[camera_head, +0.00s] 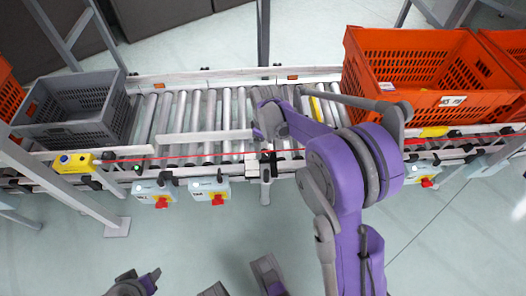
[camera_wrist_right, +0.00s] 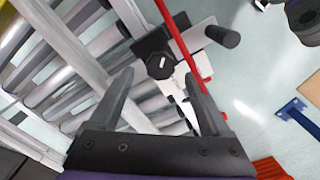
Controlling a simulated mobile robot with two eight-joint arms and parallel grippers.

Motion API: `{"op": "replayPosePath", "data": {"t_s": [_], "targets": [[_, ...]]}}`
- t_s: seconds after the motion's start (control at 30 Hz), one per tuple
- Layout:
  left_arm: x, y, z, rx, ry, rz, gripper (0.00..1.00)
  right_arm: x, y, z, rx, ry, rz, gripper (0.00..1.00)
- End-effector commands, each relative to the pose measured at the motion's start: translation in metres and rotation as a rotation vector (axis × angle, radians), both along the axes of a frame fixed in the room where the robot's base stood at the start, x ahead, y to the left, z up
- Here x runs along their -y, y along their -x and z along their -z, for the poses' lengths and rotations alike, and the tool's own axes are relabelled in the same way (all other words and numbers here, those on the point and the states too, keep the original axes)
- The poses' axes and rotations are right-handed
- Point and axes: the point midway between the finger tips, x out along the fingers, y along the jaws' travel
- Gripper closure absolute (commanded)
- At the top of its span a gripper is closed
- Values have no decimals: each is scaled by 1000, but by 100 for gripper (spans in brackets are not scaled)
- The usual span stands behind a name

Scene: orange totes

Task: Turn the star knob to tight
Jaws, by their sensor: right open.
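The star knob (camera_wrist_right: 160,66) is a small dark knob on a black plate beside the roller conveyor in the right wrist view. My right gripper (camera_wrist_right: 160,75) is open, its two grey fingers apart on either side of the knob in the picture. Nothing is between the fingers that I can see held, and I cannot tell whether they touch the knob. In the head view the knob's bracket (camera_head: 265,170) is at the conveyor's front rail, below the end of my right arm, and the fingers there cannot be made out.
A grey crate (camera_head: 68,133) sits at the conveyor's left end and an orange tote (camera_head: 432,108) at its right. Boxes with red switches (camera_head: 217,196) hang under the front rail. A black handle (camera_wrist_right: 222,36) and a red line lie close to the knob.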

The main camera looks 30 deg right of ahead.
Motion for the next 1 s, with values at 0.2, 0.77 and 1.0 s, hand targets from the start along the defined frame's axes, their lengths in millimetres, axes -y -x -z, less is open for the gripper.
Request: {"op": "replayPosePath", "data": {"t_s": [0.2,0.77,1.0], "targets": [[0,-1,9,-3,0,0,50,0,0,29,0,0,0,18],[0,-1,10,-3,0,0,50,0,0,33,0,0,0,51],[0,-1,10,-3,0,0,50,0,0,33,0,-1,0,94]]}}
